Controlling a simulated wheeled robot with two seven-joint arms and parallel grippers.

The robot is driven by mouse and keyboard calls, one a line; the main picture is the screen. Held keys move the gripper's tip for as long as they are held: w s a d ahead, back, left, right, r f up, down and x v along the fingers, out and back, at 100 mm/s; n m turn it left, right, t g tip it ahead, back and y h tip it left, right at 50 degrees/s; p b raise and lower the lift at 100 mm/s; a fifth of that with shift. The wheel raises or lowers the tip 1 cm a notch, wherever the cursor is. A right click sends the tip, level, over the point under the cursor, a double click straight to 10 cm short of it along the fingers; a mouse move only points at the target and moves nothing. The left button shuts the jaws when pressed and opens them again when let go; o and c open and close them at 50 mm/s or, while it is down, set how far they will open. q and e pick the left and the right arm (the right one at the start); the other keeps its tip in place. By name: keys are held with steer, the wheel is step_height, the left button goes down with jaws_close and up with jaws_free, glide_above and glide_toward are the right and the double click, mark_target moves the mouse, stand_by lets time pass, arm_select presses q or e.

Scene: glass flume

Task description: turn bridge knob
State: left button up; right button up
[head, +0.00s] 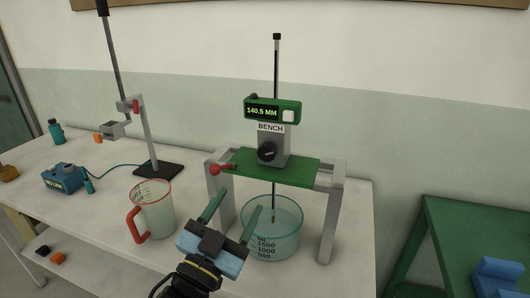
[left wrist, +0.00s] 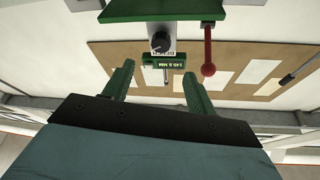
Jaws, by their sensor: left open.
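The black bridge knob (head: 267,152) is on the front of the grey carriage (head: 273,132) marked BENCH, which stands on the green bridge plate (head: 300,171). A green display box (head: 272,111) above it reads 140.5 MM. My left gripper (head: 242,199) is open and empty, below and in front of the plate, apart from the knob. In the left wrist view the picture is upside down; the knob (left wrist: 160,42) shows beyond the open fingers (left wrist: 158,74), with the plate (left wrist: 165,12) above it. My right gripper is not in view.
A red-tipped lever (head: 216,169) sticks out at the plate's left end. A glass beaker (head: 283,239) stands under the bridge, close to my gripper. A red-handled jug (head: 154,211) and a clamp stand (head: 152,168) are to the left.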

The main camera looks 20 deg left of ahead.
mark_target(265, 156)
arm_select(q)
step_height(265, 156, up, 5)
steer(key=d+n+g+y+p, duration=0.2)
steer(key=n+g+p, duration=0.1)
steer(key=n+p, duration=0.4)
steer(key=shift+g+y, duration=0.3)
steer(key=shift+y, duration=0.1)
steer(key=w+p, duration=0.1)
steer(key=w, duration=0.3)
steer(key=w+p, duration=0.2)
steer(key=w, duration=0.2)
steer(key=w+p, duration=0.1)
steer(key=w, duration=0.3)
steer(key=shift+w+f, duration=0.25)
steer(key=shift+f, duration=0.05)
steer(key=c, duration=1)
steer(key=shift+m+p, duration=0.75)
steer(key=shift+m, duration=1.55)
steer(key=o, duration=1)
